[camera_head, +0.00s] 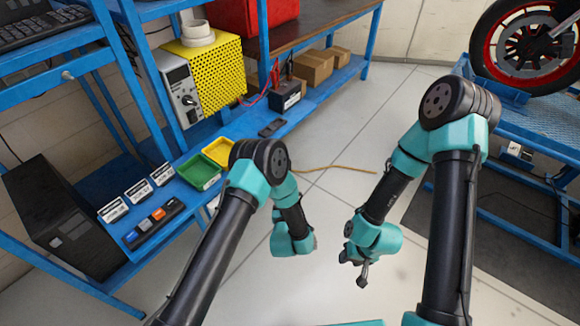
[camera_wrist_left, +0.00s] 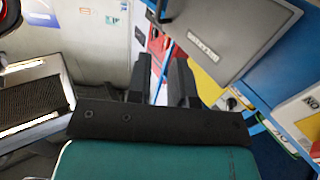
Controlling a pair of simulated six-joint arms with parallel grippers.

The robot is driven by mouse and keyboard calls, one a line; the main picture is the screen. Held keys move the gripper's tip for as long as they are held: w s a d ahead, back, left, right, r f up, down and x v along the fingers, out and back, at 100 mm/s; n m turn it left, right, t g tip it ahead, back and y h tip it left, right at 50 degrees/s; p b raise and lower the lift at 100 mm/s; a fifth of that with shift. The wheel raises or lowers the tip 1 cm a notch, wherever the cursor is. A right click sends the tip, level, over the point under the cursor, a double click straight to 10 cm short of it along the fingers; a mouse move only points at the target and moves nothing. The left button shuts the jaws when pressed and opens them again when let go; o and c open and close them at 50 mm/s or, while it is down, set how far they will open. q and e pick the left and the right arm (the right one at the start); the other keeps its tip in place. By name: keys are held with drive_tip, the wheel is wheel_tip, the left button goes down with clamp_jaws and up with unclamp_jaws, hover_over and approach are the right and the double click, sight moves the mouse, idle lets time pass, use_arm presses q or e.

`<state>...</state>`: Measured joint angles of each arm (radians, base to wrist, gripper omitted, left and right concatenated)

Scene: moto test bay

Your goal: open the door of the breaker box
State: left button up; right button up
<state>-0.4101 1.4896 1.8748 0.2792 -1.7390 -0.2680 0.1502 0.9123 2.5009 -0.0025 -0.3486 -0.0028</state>
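A grey flat panel (camera_wrist_left: 222,38) with a small label and a dark handle-like part at its left edge shows at the top of the left wrist view. It looks like the breaker box door and appears closed; I cannot make out a hinge or latch. I do not make out the breaker box in the head view. My left gripper (camera_wrist_left: 160,72) has its two dark fingers apart with nothing between them, below and left of the panel. In the head view its fingers are hidden behind the wrist. My right gripper (camera_head: 362,274) hangs over the floor, its finger gap unclear.
A blue shelf holds a yellow perforated machine (camera_head: 216,75), green (camera_head: 199,171) and yellow (camera_head: 219,151) trays and a black battery (camera_head: 286,96). A motorcycle wheel (camera_head: 525,45) stands on a blue lift at the right. Floor between is mostly clear.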

use_arm(q)
drive_tip(key=shift+w, duration=0.1)
drive_tip(key=w, duration=0.5)
drive_tip(key=w+d, duration=0.1)
drive_tip(key=w, duration=0.5)
drive_tip(key=w+d, duration=0.1)
drive_tip(key=w, duration=0.5)
drive_tip(key=shift+d, duration=0.2)
drive_tip(key=shift+c, duration=0.4)
clamp_jaws()
